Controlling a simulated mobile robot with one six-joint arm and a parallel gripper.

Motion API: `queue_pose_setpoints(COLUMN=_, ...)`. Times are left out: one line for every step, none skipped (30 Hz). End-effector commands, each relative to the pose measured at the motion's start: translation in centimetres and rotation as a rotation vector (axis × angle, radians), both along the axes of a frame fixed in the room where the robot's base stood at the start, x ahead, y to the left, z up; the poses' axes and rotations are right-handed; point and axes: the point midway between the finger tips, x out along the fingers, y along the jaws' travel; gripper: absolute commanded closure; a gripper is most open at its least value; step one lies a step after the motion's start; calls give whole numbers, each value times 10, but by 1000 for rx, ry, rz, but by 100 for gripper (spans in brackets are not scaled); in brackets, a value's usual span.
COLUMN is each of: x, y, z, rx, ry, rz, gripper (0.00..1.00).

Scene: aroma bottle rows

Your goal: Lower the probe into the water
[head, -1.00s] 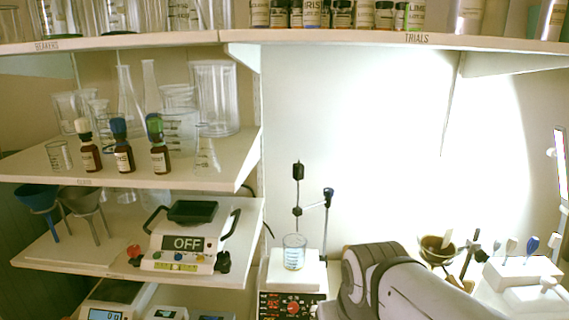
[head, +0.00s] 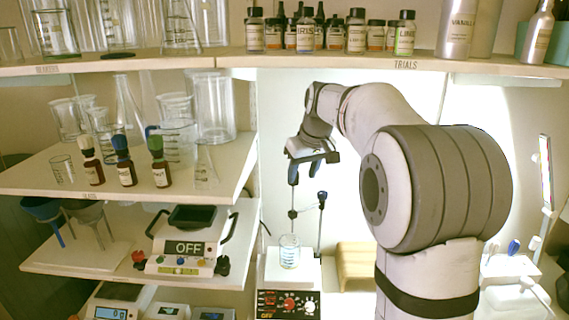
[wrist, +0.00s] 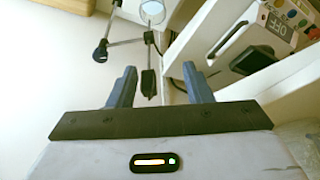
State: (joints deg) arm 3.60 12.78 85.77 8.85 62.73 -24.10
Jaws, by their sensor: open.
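The beaker of bluish water (head: 289,254) stands on the white top of a hot plate (head: 288,303). A thin upright probe (head: 292,198) hangs over it from a stand with a dark-topped post (head: 322,198); a black clamp joins it to the side arm. My gripper (head: 305,174) is open, pointing down at the probe's upper end. In the wrist view the probe's black handle (wrist: 148,82) appears between my open fingers (wrist: 160,72), without visible grip. The beaker (wrist: 152,12) shows beyond it, and the post's knob (wrist: 100,53) is to the left.
A shelf on the left holds dropper bottles (head: 124,165) and glassware. Below it is a device reading OFF (head: 189,246), also near in the wrist view (wrist: 270,45). The upper shelf (head: 330,62) with bottles spans above my arm. A tan block (head: 355,262) stands right of the hot plate.

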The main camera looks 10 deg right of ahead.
Motion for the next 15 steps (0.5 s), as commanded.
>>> queue_pose_setpoints(x=21, y=-2, z=7, rx=1, ry=-5, rz=18, gripper=55)
queue_pose_setpoints(x=30, y=-3, z=10, rx=2, ry=-9, rz=29, gripper=55)
queue_pose_setpoints(x=41, y=-3, z=12, rx=3, ry=-15, rz=42, gripper=55)
queue_pose_setpoints(x=48, y=-4, z=13, rx=2, ry=-21, rz=51, gripper=55)
queue_pose_setpoints(x=53, y=-4, z=14, rx=3, ry=-23, rz=58, gripper=55)
queue_pose_setpoints(x=60, y=-5, z=15, rx=3, ry=-26, rz=66, gripper=55)
queue_pose_setpoints(x=64, y=-5, z=15, rx=2, ry=-28, rz=72, gripper=55)
queue_pose_setpoints(x=67, y=-6, z=15, rx=2, ry=-31, rz=77, gripper=55)
queue_pose_setpoints(x=70, y=-6, z=16, rx=2, ry=-33, rz=81, gripper=55)
queue_pose_setpoints(x=72, y=-6, z=15, rx=2, ry=-33, rz=83, gripper=55)
queue_pose_setpoints(x=74, y=-6, z=14, rx=3, ry=-33, rz=85, gripper=55)
queue_pose_setpoints(x=75, y=-6, z=12, rx=4, ry=-33, rz=87, gripper=55)
queue_pose_setpoints(x=77, y=-5, z=10, rx=4, ry=-33, rz=87, gripper=55)
queue_pose_setpoints(x=78, y=-5, z=7, rx=4, ry=-34, rz=87, gripper=55)
queue_pose_setpoints(x=80, y=-4, z=2, rx=4, ry=-33, rz=87, gripper=55)
